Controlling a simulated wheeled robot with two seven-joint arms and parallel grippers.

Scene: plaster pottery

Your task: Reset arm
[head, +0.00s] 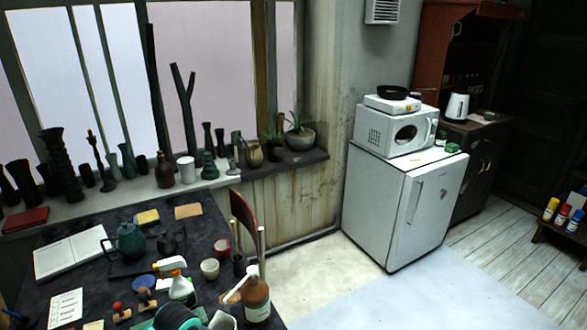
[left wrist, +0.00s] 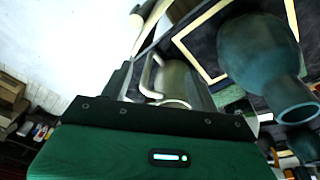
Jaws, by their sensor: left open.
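My left gripper (left wrist: 160,72) shows in the left wrist view, with its two dark fingers apart above the green palm. A pale object with a looped handle (left wrist: 172,82) shows between and beyond the fingers. I cannot tell its distance, but the fingers are not closed on it. A teal, bottle-shaped vessel (left wrist: 262,60) is close by on the right of that view, with its round mouth towards the lower right. My right gripper is not in view.
In the head view, the dark worktable (head: 85,275) is crowded with a teal teapot (head: 130,242), an amber pump bottle (head: 257,303) and cups. Dark vases line the windowsill (head: 205,183). A white fridge (head: 405,215) stands right, with open floor (head: 390,300) before it.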

